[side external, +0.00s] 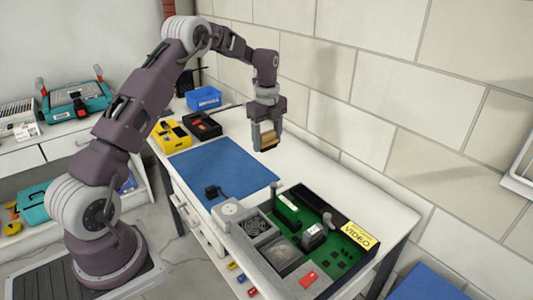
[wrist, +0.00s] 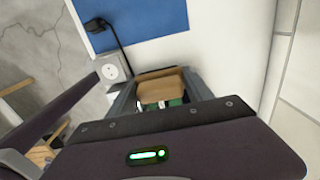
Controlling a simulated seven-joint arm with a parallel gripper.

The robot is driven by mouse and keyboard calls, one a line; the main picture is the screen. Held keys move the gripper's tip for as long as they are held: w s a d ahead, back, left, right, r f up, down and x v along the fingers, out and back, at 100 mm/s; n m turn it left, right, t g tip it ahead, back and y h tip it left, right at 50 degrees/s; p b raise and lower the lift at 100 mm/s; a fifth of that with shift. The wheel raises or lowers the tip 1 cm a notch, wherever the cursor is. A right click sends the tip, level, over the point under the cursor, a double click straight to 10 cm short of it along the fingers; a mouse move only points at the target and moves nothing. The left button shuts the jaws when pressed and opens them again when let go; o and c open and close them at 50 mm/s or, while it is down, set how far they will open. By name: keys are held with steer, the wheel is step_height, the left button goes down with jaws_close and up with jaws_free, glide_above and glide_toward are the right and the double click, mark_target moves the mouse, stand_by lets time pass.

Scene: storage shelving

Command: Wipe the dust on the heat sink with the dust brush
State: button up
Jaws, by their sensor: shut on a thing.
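My gripper (side external: 266,130) is shut on the dust brush (side external: 269,139), which has a tan wooden body and a dark lower part. It holds the brush in the air above the white table, near the wall. In the wrist view, the tan brush (wrist: 165,84) lies between the fingers of my gripper (wrist: 160,96). The open computer case (side external: 355,217) sits at the table's near right end, apart from the brush. A grey, finned-looking block (side external: 280,256) in it may be the heat sink. Dust is too small to make out.
A blue mat (side external: 222,172) covers the table's middle, with a black lamp-like device (side external: 213,191) on its near edge. Yellow (side external: 171,137), black (side external: 203,125) and blue (side external: 204,98) bins stand at the far end. The tiled wall (side external: 370,130) bounds the table's back.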

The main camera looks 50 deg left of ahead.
steer(key=s+d+m, duration=0.4)
steer(key=d, duration=1.2)
steer(key=m, duration=0.5)
glide_above(289, 262)
step_height(289, 262, down, 5)
steer(key=shift+w+f, duration=0.25)
steer(key=shift+f, duration=1.6)
steer(key=shift+w+f, duration=0.2)
steer(key=shift+f, duration=1.6)
steer(key=shift+a+f, duration=0.45)
steer(key=shift+a, duration=0.05)
steer(key=shift+a+r, duration=0.15)
steer(key=shift+a, duration=2.85)
steer(key=shift+d, duration=3.3)
steer(key=shift+s+d, duration=0.15)
steer(key=shift+d, duration=0.1)
steer(key=shift+s+a, duration=0.3)
steer(key=shift+a, duration=3.2)
steer(key=shift+d, duration=3.5)
step_height(289, 262, up, 8)
steer(key=shift+f, duration=0.2)
